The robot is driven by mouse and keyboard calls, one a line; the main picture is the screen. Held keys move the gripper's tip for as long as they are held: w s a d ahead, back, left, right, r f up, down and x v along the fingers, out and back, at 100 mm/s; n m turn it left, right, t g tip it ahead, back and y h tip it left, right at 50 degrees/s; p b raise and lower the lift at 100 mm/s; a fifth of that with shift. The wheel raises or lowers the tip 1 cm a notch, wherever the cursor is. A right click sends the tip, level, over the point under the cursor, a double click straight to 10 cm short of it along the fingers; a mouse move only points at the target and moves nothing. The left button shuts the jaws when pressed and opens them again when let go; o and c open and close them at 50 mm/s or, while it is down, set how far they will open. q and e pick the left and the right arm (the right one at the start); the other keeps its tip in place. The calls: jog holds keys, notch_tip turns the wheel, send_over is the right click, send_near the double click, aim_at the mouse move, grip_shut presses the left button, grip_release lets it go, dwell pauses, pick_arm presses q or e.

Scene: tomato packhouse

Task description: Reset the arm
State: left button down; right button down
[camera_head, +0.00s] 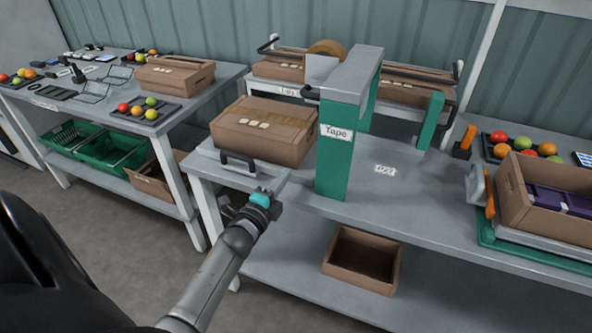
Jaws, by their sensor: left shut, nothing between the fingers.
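My left arm comes in from the lower left, and its gripper (265,196) is at the front edge of the grey workbench (400,210). The left gripper is shut and empty. It is in front of a closed, taped cardboard box (262,140), to the left of the green and grey tape machine (338,160). A black handle (238,163) is on the bench edge, just behind and left of the gripper. My right gripper is not in view.
An open box with purple contents (550,195) stands at the right. An empty open box (362,260) sits on the lower shelf. A second table (205,85) at the left holds tomato trays and a closed box (175,75). Grey floor (110,225) lies between.

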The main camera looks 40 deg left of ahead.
pick_arm(q)
jog(key=shift+s, duration=0.2)
jog(key=shift+s+d+f+n+g, duration=0.15)
jog(key=shift+n+g, duration=0.25)
jog(key=shift+n, duration=0.2)
jog(key=s+d+f+n+g+h, duration=0.2)
jog(key=s+d+n+g, duration=0.45)
jog(key=s+d, duration=0.5)
jog(key=s+d+f+n+g+h, duration=0.1)
jog(key=s+d+f+n+g, duration=0.2)
jog(key=s+d+n+g, duration=0.8)
jog(key=s+a+f+m+t, duration=0.1)
jog(key=s+f+m, duration=0.15)
jog(key=f, duration=0.85)
jog(key=s+a+f+m+t, duration=0.2)
jog(key=s+f, duration=0.1)
jog(key=f, duration=0.8)
jog(key=s+a+f+g, duration=0.1)
jog(key=s+a+f, duration=0.1)
jog(key=s+f, duration=1.1)
jog(key=shift+s+a+m, duration=0.15)
jog(key=shift+s+m, duration=0.15)
jog(key=shift+s, duration=0.75)
jog(key=shift+g, duration=0.25)
